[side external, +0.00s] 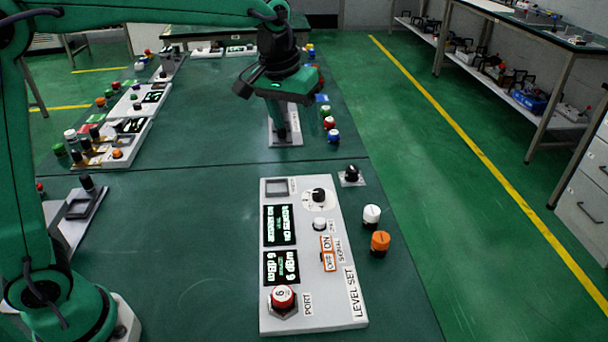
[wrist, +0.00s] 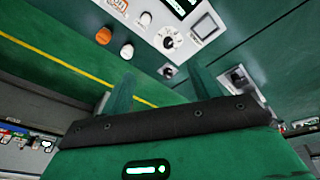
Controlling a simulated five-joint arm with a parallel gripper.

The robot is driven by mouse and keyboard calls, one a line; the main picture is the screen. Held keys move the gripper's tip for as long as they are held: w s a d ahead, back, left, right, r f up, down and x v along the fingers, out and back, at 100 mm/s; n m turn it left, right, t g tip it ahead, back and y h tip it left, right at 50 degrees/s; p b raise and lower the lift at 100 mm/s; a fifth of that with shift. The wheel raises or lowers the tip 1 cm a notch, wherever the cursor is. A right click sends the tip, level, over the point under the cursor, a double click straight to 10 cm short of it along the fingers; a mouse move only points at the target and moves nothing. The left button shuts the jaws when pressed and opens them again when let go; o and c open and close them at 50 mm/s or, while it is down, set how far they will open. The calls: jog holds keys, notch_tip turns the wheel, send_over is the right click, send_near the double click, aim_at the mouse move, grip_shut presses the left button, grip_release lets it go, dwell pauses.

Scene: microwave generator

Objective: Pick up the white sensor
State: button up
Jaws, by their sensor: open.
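The white sensor (side external: 371,215), a short white-capped cylinder, stands upright on the green bench, right of the control panel. An orange-capped cylinder (side external: 380,242) stands close beside it. In the wrist view the white sensor (wrist: 126,51) stands beyond the tip of the left finger, beside the orange cylinder (wrist: 103,36). My gripper (side external: 279,112) is open, high and farther back over the bench, apart from the sensor. Its two green fingers (wrist: 161,77) are spread in the wrist view, with nothing held between them.
The white control panel (side external: 338,285) with displays and knobs lies left of the sensor. A black knob on a small plate (side external: 351,175) is just behind it. Several coloured caps (side external: 328,123) line the bench's right edge farther back. More instruments (side external: 122,140) stand at left.

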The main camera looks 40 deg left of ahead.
jog(key=w+d+f+g, duration=0.1)
jog(key=w+d+f, duration=0.5)
jog(key=w+f, duration=0.15)
jog(key=n+g, duration=0.2)
send_over(372, 211)
jog(key=f, duration=1)
jog(key=shift+a+f, duration=0.1)
jog(key=shift+a, duration=0.1)
jog(key=shift+w+d+f, duration=0.1)
jog(key=shift+d+f, duration=0.15)
jog(key=shift+f, duration=1.5)
jog(key=shift+a+f, duration=0.1)
jog(key=shift+f, duration=2.5)
